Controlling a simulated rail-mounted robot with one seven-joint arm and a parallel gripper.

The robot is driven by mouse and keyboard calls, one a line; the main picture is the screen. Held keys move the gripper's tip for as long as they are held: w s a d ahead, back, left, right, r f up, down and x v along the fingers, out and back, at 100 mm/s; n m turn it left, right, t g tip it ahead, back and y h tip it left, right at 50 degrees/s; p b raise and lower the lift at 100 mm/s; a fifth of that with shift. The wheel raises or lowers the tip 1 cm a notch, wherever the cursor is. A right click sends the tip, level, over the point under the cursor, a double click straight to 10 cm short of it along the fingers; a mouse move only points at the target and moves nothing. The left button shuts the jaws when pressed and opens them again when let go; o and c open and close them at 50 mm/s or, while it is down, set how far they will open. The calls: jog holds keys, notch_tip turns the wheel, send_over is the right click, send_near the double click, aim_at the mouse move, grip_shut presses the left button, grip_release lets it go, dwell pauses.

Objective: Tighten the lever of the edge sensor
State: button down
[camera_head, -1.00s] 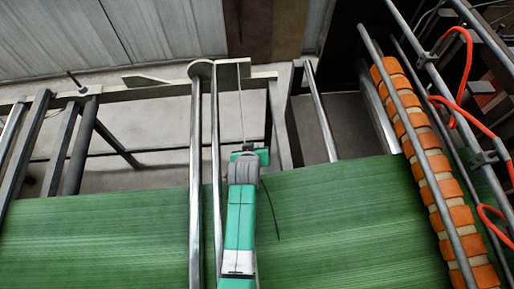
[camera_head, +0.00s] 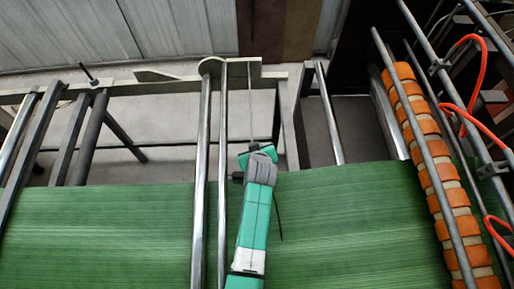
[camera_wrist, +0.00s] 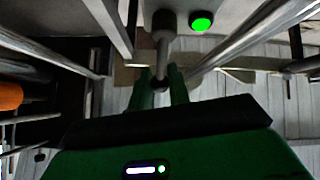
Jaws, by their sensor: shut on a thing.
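The lever (camera_wrist: 162,52) of the edge sensor shows in the wrist view as a grey rod with a darker, rounded end. It runs from a round hub (camera_wrist: 164,20) on the grey sensor housing (camera_wrist: 236,14). A green light (camera_wrist: 201,21) glows on the housing. My gripper (camera_wrist: 161,84) has its two green fingers on either side of the lever's rounded end and is shut on it. In the head view my teal arm reaches over the green web, but the fingers and the lever cannot be made out there.
A wide green web (camera_head: 110,232) spans the head view under my arm. Two upright metal bars (camera_head: 211,170) stand close to my arm's left. A roller with orange bands (camera_head: 430,165) and red hoses (camera_head: 468,85) are at right. A grey frame beam (camera_head: 150,84) runs behind.

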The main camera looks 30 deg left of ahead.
jog(key=c, duration=1.4)
grip_release()
jog(key=shift+f, duration=0.1)
jog(key=v, duration=0.8)
jog(key=shift+a, duration=0.1)
